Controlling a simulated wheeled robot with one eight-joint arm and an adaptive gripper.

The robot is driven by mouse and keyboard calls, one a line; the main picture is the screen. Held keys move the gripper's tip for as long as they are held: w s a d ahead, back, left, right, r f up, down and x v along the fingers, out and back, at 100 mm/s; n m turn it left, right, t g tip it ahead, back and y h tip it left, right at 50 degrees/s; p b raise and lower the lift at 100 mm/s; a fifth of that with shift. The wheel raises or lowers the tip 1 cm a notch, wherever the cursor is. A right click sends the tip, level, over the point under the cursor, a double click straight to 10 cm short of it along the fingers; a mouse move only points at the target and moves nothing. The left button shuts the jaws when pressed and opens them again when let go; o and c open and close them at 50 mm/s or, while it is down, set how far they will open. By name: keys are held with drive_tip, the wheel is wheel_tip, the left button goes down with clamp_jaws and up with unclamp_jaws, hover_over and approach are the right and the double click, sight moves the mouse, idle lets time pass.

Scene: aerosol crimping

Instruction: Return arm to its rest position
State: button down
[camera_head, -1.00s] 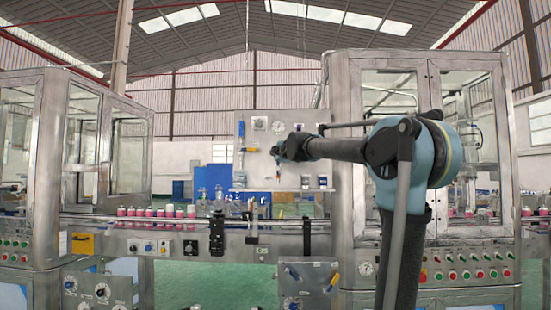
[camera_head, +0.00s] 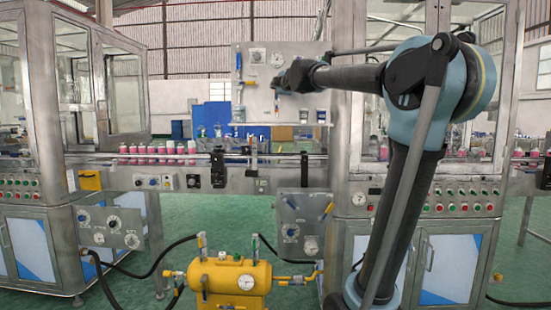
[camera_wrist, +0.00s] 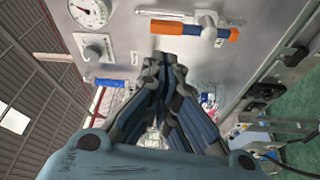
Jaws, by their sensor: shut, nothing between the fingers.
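My arm reaches from the right across the upper middle of the head view, with its column at lower right. The arm's end is in front of a grey upright panel (camera_head: 305,55), and the fingertips are not clear there. In the wrist view my gripper (camera_wrist: 165,64) has its dark blue fingers meeting at the tips, with nothing held. Beyond the fingers is the panel's face (camera_wrist: 130,30), with a gauge (camera_wrist: 88,11), a knob (camera_wrist: 95,51) and a blue handle (camera_wrist: 112,83).
A shelf (camera_head: 265,124) with small jars (camera_head: 321,115) runs below the panel. A conveyor (camera_head: 225,158) carries pink-bodied cans (camera_head: 156,149) at left. Glazed machine cabinets stand on both sides. A yellow tank (camera_head: 225,278) with hoses stands in front on the green floor.

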drive_tip(key=s+d+f+m+g+h, duration=0.1)
drive_tip(key=s+d+f+m+g, duration=0.4)
drive_tip(key=f, duration=0.6)
drive_tip(key=s+d+f+m+h, duration=0.1)
drive_tip(key=s+d+f, duration=0.1)
drive_tip(key=s+f, duration=0.75)
drive_tip(key=s+d+f+m+g+h, duration=0.1)
drive_tip(key=s+d+f+m+g, duration=0.3)
drive_tip(key=f, duration=0.9)
drive_tip(key=s+d+f+m+g, duration=0.2)
drive_tip(key=s+f+m, duration=0.1)
drive_tip(key=s+f, duration=0.6)
drive_tip(key=s+d+f+m+g+h, duration=0.1)
drive_tip(key=s+d+f+m+g, duration=0.1)
drive_tip(key=s+f, duration=0.7)
drive_tip(key=s+d+f+m+g+h, duration=0.1)
drive_tip(key=s+d+f+m+g, duration=0.1)
drive_tip(key=s+f, duration=0.8)
drive_tip(key=shift+d+m+g, duration=0.3)
drive_tip(key=shift+d+m, duration=0.35)
drive_tip(key=shift+m, duration=0.45)
drive_tip(key=shift+w, duration=0.1)
drive_tip(key=shift+w+f, duration=0.15)
drive_tip(key=shift+w, duration=0.3)
